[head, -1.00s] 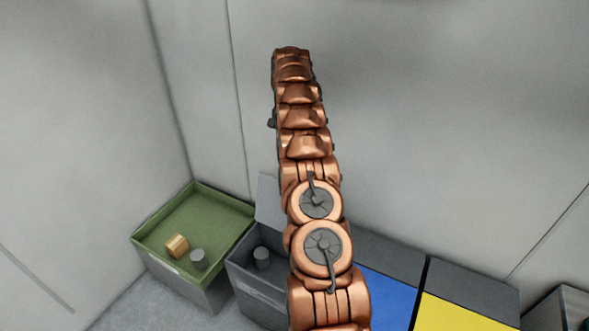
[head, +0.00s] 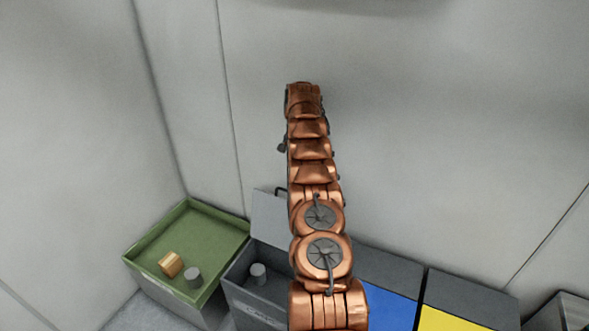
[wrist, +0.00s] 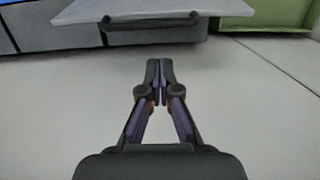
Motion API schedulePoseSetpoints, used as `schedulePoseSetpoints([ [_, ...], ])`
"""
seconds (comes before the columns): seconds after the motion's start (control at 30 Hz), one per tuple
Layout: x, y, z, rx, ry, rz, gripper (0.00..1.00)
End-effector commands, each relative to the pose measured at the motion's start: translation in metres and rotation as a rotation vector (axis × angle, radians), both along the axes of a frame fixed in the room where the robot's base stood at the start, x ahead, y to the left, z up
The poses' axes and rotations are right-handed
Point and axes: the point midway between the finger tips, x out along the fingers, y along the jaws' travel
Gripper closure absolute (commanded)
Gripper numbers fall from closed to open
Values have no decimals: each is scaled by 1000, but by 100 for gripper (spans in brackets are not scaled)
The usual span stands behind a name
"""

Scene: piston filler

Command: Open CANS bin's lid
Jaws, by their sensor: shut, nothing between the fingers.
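The CANS bin (head: 262,312) is a dark grey box with faint lettering on its front, at the lower middle left of the head view. Its grey lid (head: 268,218) stands raised at the back, with a dark handle (head: 281,190) on its top edge. A grey can (head: 258,273) shows inside the open bin. My copper arm hides the bin's right side. In the wrist view, my gripper (wrist: 160,66) is shut and empty. The lid (wrist: 215,8) and its handle (wrist: 150,21) lie beyond the fingertips, apart from them.
A green-topped open container (head: 205,222) with a tan block (head: 170,265) and a grey cylinder (head: 193,277) stands left of the bin. Blue (head: 390,298) and yellow (head: 455,318) bins stand to the right. A pale wall (head: 430,130) rises close behind.

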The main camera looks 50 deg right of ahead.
Motion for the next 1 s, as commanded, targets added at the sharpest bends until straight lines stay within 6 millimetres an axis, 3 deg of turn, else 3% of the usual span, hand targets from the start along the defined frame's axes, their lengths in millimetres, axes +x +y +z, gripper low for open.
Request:
schedulePoseSetpoints([
  [0.47,-5,4,-38,3,4,-3,100],
  [0.8,-6,8,-78,3,4,-3,100],
  [1.0,-6,9,-86,1,2,-3,100],
])
